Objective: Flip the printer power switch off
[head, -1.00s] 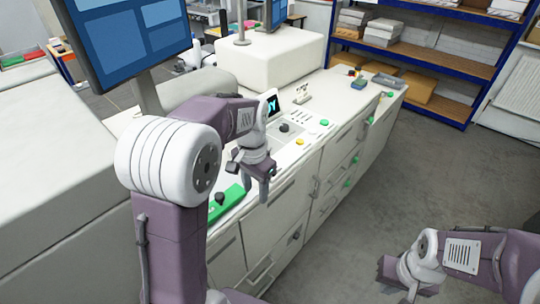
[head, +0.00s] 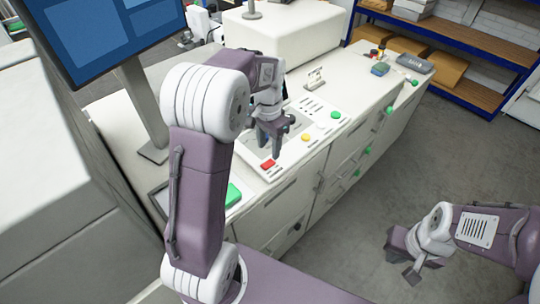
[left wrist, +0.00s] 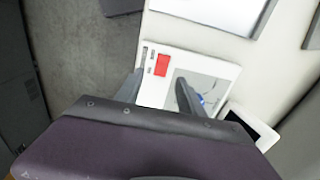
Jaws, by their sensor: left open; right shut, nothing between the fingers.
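A small red switch-like block (head: 267,164) sits on the white control panel (head: 285,166), near its front left corner. It also shows in the left wrist view (left wrist: 161,64), just beyond my fingers. I cannot read its label or tell its on/off position. My left gripper (head: 277,149) is open and empty, pointing down over the panel just behind and right of the red block. In the left wrist view the gripper (left wrist: 158,92) has its two dark fingers spread; contact with the panel cannot be told. My right gripper (head: 404,262) is shut and empty above the floor.
Yellow (head: 306,137) and green (head: 335,115) buttons sit right of the red block. A green object (head: 232,195) lies left of the panel. A monitor (head: 108,30) stands at the left, and a white box-shaped housing (head: 283,42) behind. The floor at right is clear.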

